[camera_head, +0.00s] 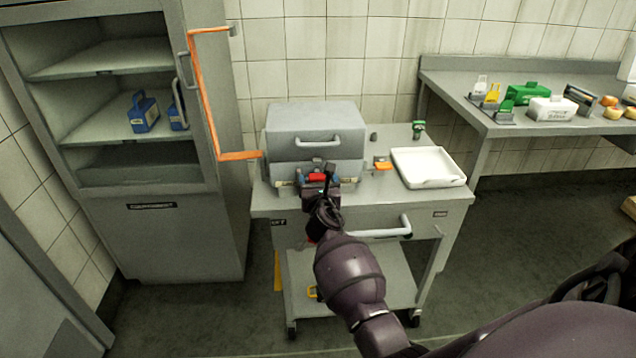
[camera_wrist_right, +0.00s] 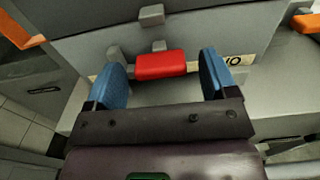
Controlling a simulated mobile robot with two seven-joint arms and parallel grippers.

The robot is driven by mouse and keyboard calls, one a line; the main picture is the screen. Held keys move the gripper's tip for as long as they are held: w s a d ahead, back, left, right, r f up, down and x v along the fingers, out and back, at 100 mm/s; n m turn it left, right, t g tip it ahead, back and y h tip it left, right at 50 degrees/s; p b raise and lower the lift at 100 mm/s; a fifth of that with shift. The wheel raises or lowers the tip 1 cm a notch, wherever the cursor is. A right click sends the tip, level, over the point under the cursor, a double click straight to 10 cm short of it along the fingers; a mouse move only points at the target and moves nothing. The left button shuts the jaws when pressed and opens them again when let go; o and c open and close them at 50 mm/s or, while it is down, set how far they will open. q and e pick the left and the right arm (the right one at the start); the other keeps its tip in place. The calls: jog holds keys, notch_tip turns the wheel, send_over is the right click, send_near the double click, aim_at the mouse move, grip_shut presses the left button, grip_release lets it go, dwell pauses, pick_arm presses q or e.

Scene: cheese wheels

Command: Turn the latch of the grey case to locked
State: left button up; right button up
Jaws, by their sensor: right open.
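The grey case (camera_head: 313,128) stands shut on a grey trolley (camera_head: 455,197), its lid handle facing me. Its red latch (camera_head: 316,177) is on the front, partly covered by my right gripper (camera_head: 318,182). In the right wrist view the red latch (camera_wrist_right: 162,65) lies crosswise, with grey catches beside and above it. The blue fingertips of my right gripper (camera_wrist_right: 162,72) stand open, one on each side of the latch, with a gap to each. Contact with the case front cannot be told. My left gripper is not in view.
A white tray (camera_head: 428,167), an orange piece (camera_head: 383,165) and a green-topped item (camera_head: 418,130) are right of the case. A side table (camera_head: 540,75) holds several items.

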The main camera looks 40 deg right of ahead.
jog(key=shift+c, duration=0.4)
jog(key=c, duration=0.9)
jog(key=shift+o, duration=0.2)
